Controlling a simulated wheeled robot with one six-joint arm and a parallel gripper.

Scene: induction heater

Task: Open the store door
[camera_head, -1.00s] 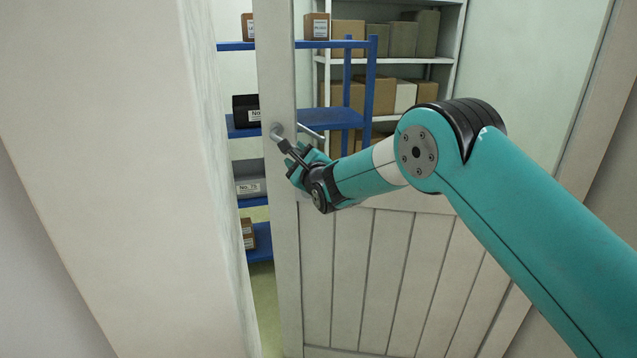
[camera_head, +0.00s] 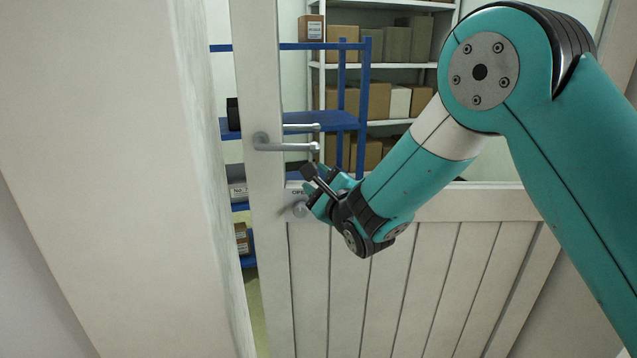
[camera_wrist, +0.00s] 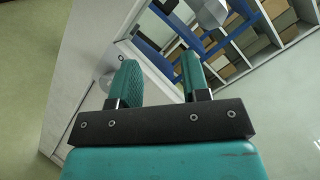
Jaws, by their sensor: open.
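The store door (camera_head: 415,205) is pale, with a plank lower panel and a glazed upper part. It stands ajar, with a narrow gap at its left edge. Its grey lever handle (camera_head: 285,146) is level. A round knob (camera_head: 300,209) sits below it, beside a small "OPEN" label. My gripper (camera_head: 318,188) is below the handle, apart from it and empty, close in front of the door. The wrist view shows my gripper's two teal fingers (camera_wrist: 160,78) spread with nothing between them. A blurred grey piece at the top there may be the handle.
A thick pale wall (camera_head: 110,170) stands close at the left of the gap. Beyond the door are blue shelves (camera_head: 325,121) and a white rack (camera_head: 395,65) with boxes. Green floor shows through the gap.

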